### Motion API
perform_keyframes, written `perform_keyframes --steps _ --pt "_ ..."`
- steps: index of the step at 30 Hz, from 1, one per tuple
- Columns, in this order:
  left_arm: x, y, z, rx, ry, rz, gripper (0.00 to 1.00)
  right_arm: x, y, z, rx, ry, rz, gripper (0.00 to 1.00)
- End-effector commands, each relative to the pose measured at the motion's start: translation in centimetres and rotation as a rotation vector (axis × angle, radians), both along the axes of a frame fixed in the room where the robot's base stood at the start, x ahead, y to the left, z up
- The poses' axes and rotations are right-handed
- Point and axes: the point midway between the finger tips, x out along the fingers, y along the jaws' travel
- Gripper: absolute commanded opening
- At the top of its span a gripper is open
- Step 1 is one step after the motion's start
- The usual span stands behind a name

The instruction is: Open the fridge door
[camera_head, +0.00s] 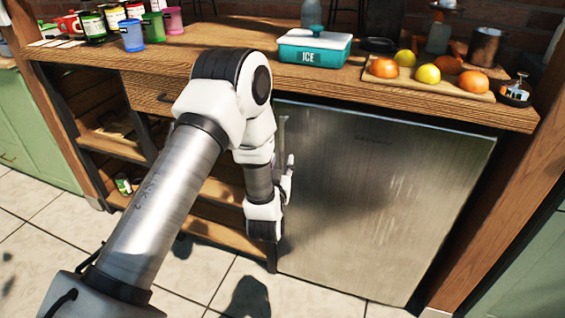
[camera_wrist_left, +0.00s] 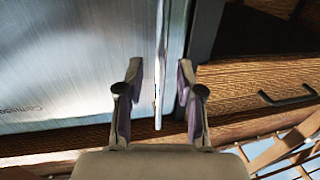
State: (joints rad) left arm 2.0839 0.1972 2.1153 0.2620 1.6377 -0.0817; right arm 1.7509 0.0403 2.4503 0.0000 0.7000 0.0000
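The fridge door (camera_head: 380,200) is a brushed steel panel under the right part of the wooden counter, and it looks shut. It fills the left of the left wrist view (camera_wrist_left: 80,65). Its slim upright handle (camera_head: 282,132) runs along the door's left edge in the head view. My left gripper (camera_head: 287,172) is at that edge, partly hidden by my own wrist. In the left wrist view the gripper (camera_wrist_left: 160,82) is open, and the handle (camera_wrist_left: 160,70) lies between its two fingers, with gaps on both sides. My right gripper is not in view.
The wooden counter (camera_head: 420,112) overhangs the door. On it are a teal ice box (camera_head: 314,50), a board with fruit, and mugs and jars at the left. Open shelves (camera_head: 215,190) stand left of the fridge. The tiled floor (camera_head: 310,297) before the door looks clear.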

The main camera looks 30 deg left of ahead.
Motion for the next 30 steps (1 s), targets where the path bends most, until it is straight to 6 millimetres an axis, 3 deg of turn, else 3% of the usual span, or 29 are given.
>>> perform_keyframes --steps 5,13,16,30 --pt "2.2 1.1 -0.1 -0.001 0.000 0.000 0.37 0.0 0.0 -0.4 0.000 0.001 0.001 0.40" --pt "2.6 1.2 -0.1 0.000 0.003 -0.002 0.37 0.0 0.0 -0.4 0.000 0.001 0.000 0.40" --pt "2.6 1.1 -0.1 0.000 0.003 -0.002 0.01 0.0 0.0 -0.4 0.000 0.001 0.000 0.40" --pt "2.8 0.6 -0.2 0.001 0.005 0.004 0.00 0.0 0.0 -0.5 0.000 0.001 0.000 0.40"
